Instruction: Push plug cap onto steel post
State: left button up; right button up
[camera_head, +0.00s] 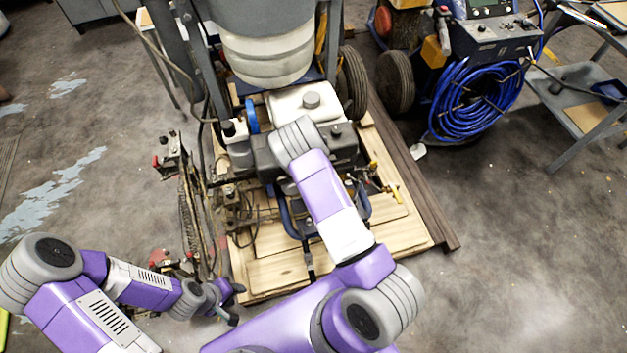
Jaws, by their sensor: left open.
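The line striper's engine (262,155) sits on wooden boards, with a white tank (290,108) on top and a large grey tank behind. I cannot make out the plug cap or the steel post; that part of the engine is dark, cluttered and partly covered by my right arm. My left gripper (236,304) is low at the left, with its dark fingers apart and nothing seen between them, beside the near left corner of the boards. My right arm reaches up over the engine, and its gripper is hidden behind the grey end of the arm.
Wooden boards (275,270) lie under the machine, with long dark planks (427,200) along their right side. A rusty frame with cables (192,205) stands at the left. A blue hose coil (475,100) and a grey cart (580,120) stand at the right. The floor at lower right is clear.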

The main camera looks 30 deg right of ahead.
grip_shut()
jog(key=shift+r+p, duration=0.55)
jog(key=shift+r, duration=0.2)
jog(key=shift+r+p, duration=1.5)
jog(key=shift+r, duration=0.45)
